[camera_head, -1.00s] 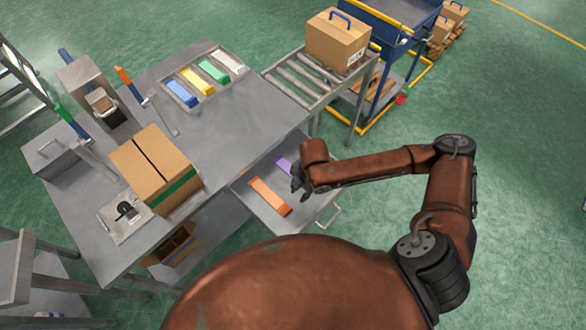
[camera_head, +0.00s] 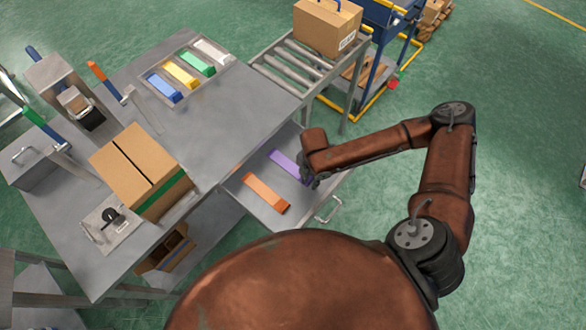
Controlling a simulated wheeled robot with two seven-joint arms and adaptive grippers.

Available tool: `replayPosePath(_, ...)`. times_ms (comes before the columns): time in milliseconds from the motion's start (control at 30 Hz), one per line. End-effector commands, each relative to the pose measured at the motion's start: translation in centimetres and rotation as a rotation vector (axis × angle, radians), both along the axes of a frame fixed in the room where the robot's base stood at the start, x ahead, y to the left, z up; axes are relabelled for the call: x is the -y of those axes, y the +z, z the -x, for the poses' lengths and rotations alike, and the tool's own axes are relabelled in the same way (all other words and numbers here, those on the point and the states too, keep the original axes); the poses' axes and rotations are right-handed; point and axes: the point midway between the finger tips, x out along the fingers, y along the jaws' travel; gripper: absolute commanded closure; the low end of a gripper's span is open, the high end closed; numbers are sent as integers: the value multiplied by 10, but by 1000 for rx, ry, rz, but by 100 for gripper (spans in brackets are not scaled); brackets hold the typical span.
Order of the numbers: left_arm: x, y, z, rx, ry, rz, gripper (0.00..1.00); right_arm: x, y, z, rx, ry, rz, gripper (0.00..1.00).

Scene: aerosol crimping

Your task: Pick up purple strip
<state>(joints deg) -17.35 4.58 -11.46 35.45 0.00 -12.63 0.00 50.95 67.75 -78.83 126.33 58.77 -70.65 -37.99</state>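The purple strip (camera_head: 284,162) lies in the open drawer (camera_head: 268,213), right of an orange strip (camera_head: 264,192). My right gripper (camera_head: 306,182) is at the right end of the purple strip, over the drawer. Its dark fingers are small and partly hidden by my wrist, so I cannot tell whether they are open or touching the strip. My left gripper is out of view.
A tray (camera_head: 193,101) on the table (camera_head: 215,130) holds blue, yellow, green and white strips. A closed cardboard box (camera_head: 140,170) stands on the table. A roller conveyor (camera_head: 290,72) carries another box (camera_head: 327,28) behind the drawer.

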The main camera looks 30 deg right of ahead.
Motion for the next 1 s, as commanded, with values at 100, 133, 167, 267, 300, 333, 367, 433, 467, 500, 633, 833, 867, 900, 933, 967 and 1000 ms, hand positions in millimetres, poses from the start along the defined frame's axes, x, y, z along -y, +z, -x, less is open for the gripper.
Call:
replayPosePath(100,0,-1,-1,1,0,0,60,0,-2,0,2,0,-1,76)
replayPosePath(133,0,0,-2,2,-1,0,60,0,-2,-1,2,0,-1,76)
replayPosePath(167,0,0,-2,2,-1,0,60,0,-1,-1,2,0,-1,76)
replayPosePath(267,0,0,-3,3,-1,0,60,0,-1,0,2,0,-1,80)
replayPosePath(300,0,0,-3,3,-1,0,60,0,-1,0,2,0,-1,82)
replayPosePath(333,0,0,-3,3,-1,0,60,0,-1,-1,2,0,-1,84)
replayPosePath(367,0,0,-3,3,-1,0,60,0,-1,-1,2,0,-1,86)
replayPosePath(433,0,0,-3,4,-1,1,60,0,-1,-1,2,0,-1,91)
replayPosePath(467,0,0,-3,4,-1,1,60,0,-1,-1,2,0,-1,93)
replayPosePath(500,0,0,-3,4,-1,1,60,0,-1,-1,2,0,-1,96)
replayPosePath(633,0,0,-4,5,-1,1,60,0,-1,-1,2,0,-1,100)
replayPosePath(833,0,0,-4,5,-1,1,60,0,-1,-1,2,0,-1,100)
replayPosePath(867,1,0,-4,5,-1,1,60,0,-1,-1,2,0,-1,100)
replayPosePath(900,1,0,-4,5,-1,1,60,0,-1,-1,2,0,-1,100)
replayPosePath(933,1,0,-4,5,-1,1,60,0,-1,-1,2,0,-1,100)
replayPosePath(967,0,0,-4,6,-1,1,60,0,0,-1,2,0,-1,100)
replayPosePath(1000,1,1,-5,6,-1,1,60,0,1,-1,3,0,0,100)
